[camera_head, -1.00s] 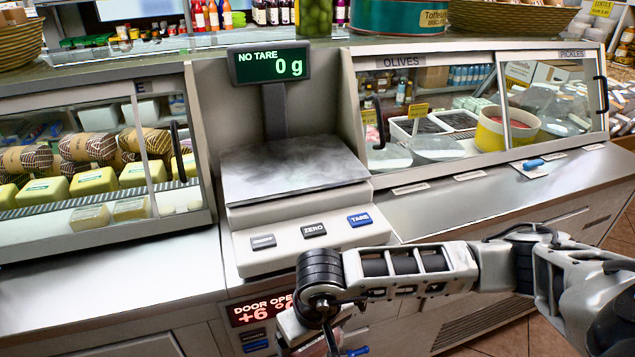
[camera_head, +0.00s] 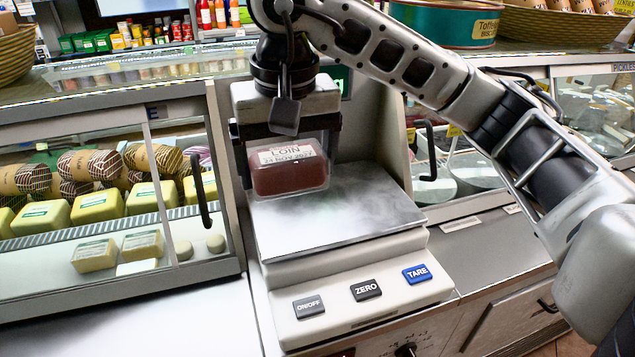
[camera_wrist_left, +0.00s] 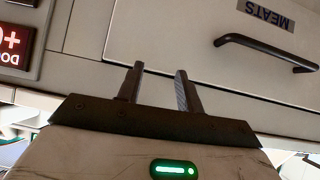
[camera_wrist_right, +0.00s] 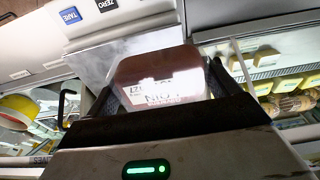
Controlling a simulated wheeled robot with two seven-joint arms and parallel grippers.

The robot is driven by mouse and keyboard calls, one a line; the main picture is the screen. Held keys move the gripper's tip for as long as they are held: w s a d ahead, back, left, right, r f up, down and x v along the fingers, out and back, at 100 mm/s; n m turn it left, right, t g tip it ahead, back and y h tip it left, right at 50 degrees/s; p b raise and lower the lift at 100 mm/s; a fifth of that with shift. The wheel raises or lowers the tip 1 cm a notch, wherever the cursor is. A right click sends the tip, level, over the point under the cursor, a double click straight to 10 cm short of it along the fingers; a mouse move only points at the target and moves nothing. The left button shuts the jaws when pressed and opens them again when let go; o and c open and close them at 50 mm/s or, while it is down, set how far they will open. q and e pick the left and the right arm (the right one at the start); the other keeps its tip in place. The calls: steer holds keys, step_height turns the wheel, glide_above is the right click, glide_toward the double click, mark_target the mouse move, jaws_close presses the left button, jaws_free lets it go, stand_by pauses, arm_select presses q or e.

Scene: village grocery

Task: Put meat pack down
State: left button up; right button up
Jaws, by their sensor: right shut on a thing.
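The meat pack (camera_head: 288,172), a dark red block with a white label reading "LOIN", is held by my right gripper (camera_head: 285,150) above the back left part of the scale's metal plate (camera_head: 350,225). My right gripper is shut on it. Whether the pack touches the plate is hard to tell. In the right wrist view the pack (camera_wrist_right: 160,78) sits between the fingers, with the plate (camera_wrist_right: 125,50) behind it. My left gripper shows only in the left wrist view (camera_wrist_left: 158,85), its fingers apart and empty, facing a drawer marked "MEATS" (camera_wrist_left: 215,40).
The scale's buttons (camera_head: 366,290) are at its front. A glass case with cheeses (camera_head: 100,205) stands on the left, with a black handle (camera_head: 202,185) near the scale. Another glass case (camera_head: 590,110) is on the right. My right arm crosses the view from the right.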

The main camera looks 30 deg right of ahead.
steer(key=d+f, duration=0.3)
steer(key=d, duration=0.5)
glide_above(356, 214)
steer(key=a, duration=0.1)
steer(key=f, duration=0.5)
steer(key=shift+s+a, duration=0.15)
steer(key=shift+s, duration=0.25)
steer(key=shift+w+d+f, duration=0.1)
steer(key=shift+d+f, duration=0.25)
steer(key=shift+f, duration=0.15)
steer(key=f, duration=0.2)
steer(key=f+p, duration=0.1)
steer(key=shift+d+f, duration=0.1)
steer(key=shift+d, duration=0.15)
steer(key=shift+f, duration=0.2)
steer(key=shift+f+b, duration=0.25)
steer(key=shift+b, duration=0.05)
steer(key=o, duration=0.9)
steer(key=shift+r, duration=0.25)
arm_select(q)
steer(key=shift+s+f, duration=0.2)
steer(key=shift+s, duration=0.7)
arm_select(e)
step_height(356, 214, up, 12)
steer(key=s, duration=0.1)
steer(key=shift+s+a, duration=0.15)
steer(key=shift+a, duration=0.05)
